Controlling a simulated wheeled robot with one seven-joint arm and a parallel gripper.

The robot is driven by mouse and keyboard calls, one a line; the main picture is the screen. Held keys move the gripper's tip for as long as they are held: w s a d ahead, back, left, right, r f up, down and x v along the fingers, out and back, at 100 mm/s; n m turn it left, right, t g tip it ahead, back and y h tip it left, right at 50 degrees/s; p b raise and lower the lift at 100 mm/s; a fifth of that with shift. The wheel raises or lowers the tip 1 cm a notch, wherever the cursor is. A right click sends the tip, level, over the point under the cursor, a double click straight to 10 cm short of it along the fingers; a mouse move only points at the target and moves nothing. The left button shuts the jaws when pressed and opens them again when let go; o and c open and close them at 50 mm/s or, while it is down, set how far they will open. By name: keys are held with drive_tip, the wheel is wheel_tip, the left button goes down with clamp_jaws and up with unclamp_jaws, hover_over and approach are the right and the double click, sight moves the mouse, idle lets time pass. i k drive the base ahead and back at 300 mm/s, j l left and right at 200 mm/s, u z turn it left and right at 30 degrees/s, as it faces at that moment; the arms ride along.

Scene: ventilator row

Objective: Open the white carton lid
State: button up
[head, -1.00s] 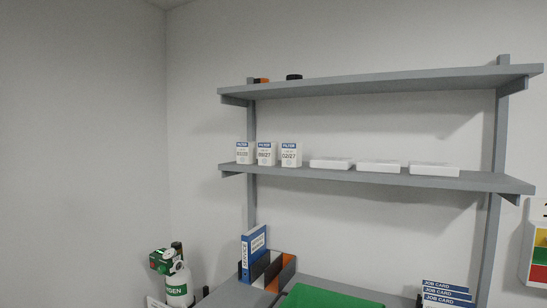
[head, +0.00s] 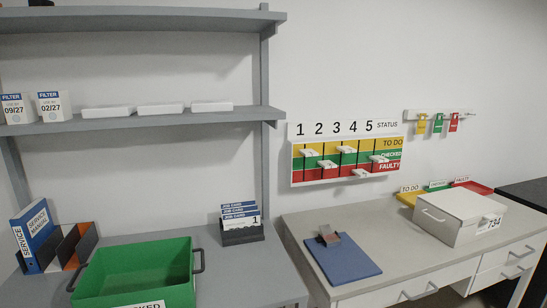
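In the head view, a closed white carton (head: 460,217) labelled 734 stands on the right-hand counter, with its lid (head: 462,206) down and a handle on its left front face. My gripper is not in the head view.
The counter (head: 310,222) also bears a blue clipboard (head: 340,258) with a small grey block on it, left of the carton. Coloured trays (head: 470,187) sit behind the carton. A green crate (head: 135,275) and a card holder (head: 242,232) stand on the left bench. A status board (head: 346,160) hangs on the wall.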

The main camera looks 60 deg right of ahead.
sight(470, 207)
drive_tip(key=z, duration=2.55)
drive_tip(key=i+l+z, duration=0.1)
drive_tip(key=z, duration=0.15)
drive_tip(key=i+z, duration=0.25)
drive_tip(key=i+l, duration=0.05)
